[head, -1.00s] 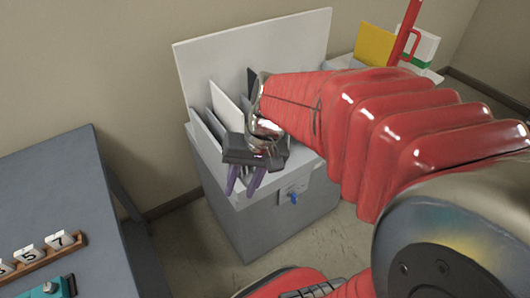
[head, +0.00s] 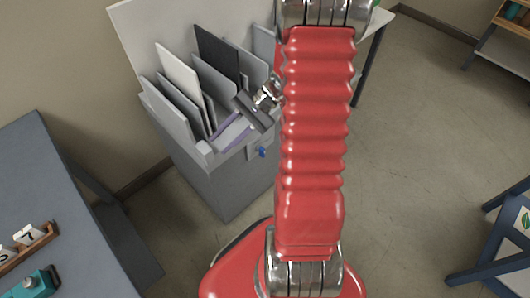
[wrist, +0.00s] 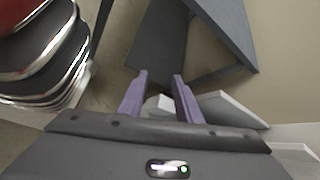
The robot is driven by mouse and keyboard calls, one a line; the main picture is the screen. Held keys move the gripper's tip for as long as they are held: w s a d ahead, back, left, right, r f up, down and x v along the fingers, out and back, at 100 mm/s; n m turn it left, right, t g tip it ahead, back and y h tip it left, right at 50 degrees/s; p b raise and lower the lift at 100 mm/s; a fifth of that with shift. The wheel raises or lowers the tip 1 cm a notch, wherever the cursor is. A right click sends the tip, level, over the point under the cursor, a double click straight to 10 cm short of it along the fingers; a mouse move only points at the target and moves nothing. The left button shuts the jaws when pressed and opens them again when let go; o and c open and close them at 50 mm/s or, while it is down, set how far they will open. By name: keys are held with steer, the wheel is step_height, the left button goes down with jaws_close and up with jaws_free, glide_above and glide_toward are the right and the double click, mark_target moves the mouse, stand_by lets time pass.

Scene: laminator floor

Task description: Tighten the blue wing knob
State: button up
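The blue wing knob (head: 262,152) is small and sits on a plate on the front face of the grey cabinet (head: 215,185), just left of my arm in the head view. Its exact turn is too small to tell. My gripper (head: 230,136) has purple fingers and is above the cabinet's front edge, to the left of the knob and apart from it. In the wrist view my gripper (wrist: 159,80) has its fingers apart with nothing between the tips. The knob does not show in the wrist view.
Upright dividers and panels (head: 185,80) stand in the cabinet's top, close to my gripper. A blue-grey table (head: 50,185) is at left with number blocks (head: 28,234). Floor at right is open up to a blue stand (head: 495,245).

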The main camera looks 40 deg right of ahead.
steer(key=d+f+m+t, duration=0.95)
steer(key=d+f, duration=0.35)
steer(key=f, duration=0.2)
steer(key=m+t+h, duration=0.6)
steer(key=m+h, duration=0.4)
steer(key=m, duration=0.3)
glide_toward(261, 151)
steer(key=s+d, duration=0.1)
steer(key=s, duration=0.5)
steer(key=shift+n, duration=0.35)
steer(key=shift+w, duration=0.1)
steer(key=w, duration=1.3)
steer(key=shift+w+a, duration=0.15)
steer(key=shift+w, duration=0.2)
jaws_close()
